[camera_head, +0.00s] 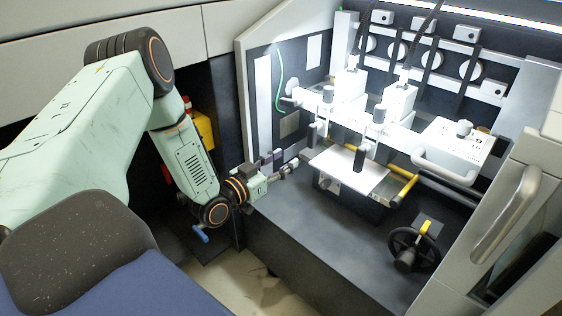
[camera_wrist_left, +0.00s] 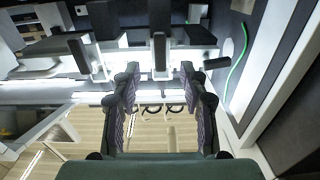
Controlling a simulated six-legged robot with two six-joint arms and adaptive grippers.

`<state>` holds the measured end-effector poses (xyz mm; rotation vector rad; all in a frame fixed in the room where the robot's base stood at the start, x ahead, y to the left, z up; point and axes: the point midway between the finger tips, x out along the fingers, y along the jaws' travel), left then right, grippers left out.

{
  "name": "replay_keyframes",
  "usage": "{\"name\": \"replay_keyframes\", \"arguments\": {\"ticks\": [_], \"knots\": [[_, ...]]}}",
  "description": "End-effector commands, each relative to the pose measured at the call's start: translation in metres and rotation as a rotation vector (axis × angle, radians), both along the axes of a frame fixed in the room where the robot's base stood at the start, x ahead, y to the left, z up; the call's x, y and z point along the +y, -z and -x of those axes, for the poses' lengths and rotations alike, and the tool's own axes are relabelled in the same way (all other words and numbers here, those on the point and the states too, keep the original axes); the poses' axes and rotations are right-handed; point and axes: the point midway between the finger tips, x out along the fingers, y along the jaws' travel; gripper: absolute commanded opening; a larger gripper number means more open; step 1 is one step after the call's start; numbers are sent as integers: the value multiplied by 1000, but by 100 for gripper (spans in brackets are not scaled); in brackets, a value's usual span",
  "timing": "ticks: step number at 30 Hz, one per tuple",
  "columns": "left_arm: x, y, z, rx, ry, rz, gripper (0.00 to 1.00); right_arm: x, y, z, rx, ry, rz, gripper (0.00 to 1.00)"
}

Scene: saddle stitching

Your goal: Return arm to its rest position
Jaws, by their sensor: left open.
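My left arm reaches in from the left in the head view. Its left gripper (camera_head: 281,164) points right, toward the opening of the stitching machine (camera_head: 300,220). In the left wrist view the left gripper (camera_wrist_left: 158,85) shows its two fingers spread well apart, with nothing between them. The white machine heads lie beyond the fingertips there. A white sheet (camera_head: 350,170) lies flat in the machine, to the right of the left gripper and apart from it. My right gripper shows in neither view.
A black handwheel (camera_head: 413,249) and yellow rollers (camera_head: 403,190) sit at the machine's right side. A panel with a green cable (camera_head: 279,68) stands behind my left gripper. A grey door with a handle (camera_head: 505,215) is at the right. The machine's dark front deck is mostly clear.

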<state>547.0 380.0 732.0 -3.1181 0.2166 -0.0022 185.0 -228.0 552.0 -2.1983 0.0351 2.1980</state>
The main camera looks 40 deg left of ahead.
Motion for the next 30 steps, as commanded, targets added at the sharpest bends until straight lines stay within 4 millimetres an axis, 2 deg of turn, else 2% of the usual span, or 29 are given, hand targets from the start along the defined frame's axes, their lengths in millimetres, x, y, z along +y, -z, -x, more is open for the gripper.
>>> {"name": "replay_keyframes", "arguments": {"ticks": [13,17,19,23,26,29,30], "knots": [[0,1,0,2,0,3,43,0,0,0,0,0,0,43],[3,19,2,90,-27,30,43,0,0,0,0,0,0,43],[1,46,15,223,-74,78,43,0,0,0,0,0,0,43],[-34,99,55,518,-118,157,43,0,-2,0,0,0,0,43],[-65,132,97,736,-136,188,43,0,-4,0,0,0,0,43],[-94,155,149,951,-154,197,43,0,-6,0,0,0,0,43],[-105,162,173,1034,-161,194,43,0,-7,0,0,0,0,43]]}}
